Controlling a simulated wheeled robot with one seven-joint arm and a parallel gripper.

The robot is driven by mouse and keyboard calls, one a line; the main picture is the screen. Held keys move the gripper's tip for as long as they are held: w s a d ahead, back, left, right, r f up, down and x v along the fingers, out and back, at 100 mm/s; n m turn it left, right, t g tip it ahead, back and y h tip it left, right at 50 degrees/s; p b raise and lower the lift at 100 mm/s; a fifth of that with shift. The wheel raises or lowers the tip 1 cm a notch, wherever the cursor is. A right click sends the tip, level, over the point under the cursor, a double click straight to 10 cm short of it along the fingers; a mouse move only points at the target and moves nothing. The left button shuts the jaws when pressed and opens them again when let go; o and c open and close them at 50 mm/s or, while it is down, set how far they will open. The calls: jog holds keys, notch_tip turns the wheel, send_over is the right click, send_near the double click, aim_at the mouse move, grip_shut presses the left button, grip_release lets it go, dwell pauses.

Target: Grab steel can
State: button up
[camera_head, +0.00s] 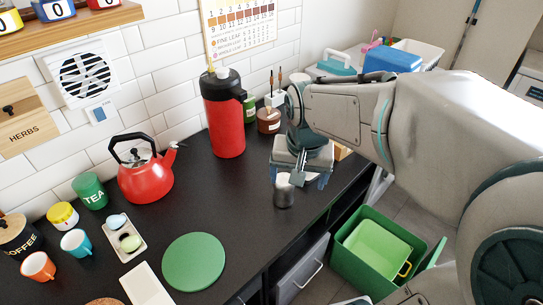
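My gripper (299,182) points down from the arm at the can's top. Its fingers look spread apart, one near the can's left side and the other clear to the right. Part of the can's top is hidden by the gripper. I cannot tell whether a finger touches the can.
A red flask (226,125) and red kettle (145,178) stand behind and left. A green round mat (194,262) lies in front, left of the can. A green bin (375,252) is below the counter's right edge. The counter between the kettle and can is clear.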

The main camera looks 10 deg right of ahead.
aim_at(285, 180)
jog(key=w+f+m, duration=0.1)
jog(key=w, duration=0.2)
jog(key=w+f+m, duration=0.1)
jog(key=w+m, duration=0.1)
jog(key=w, duration=0.1)
jog(key=w+f+m+g+b, duration=0.1)
jog(key=w, duration=0.2)
jog(key=shift+w+a+f+h, duration=0.15)
jog(key=shift+w+f+h, duration=0.05)
jog(key=shift+w+h, duration=0.1)
jog(key=shift+w+f+m, duration=0.4)
jog(key=shift+w+m, duration=0.05)
jog(key=shift+m, duration=0.05)
jog(key=f, duration=0.7)
jog(key=shift+w+d+f, duration=0.3)
jog(key=shift+w+f, duration=0.05)
jog(key=shift+f, duration=0.05)
jog(key=shift+w+f, duration=0.15)
jog(key=shift+f, duration=1.25)
jog(key=shift+w+f, duration=0.1)
jog(key=shift+f, duration=1.25)
jog(key=c, duration=1.1)
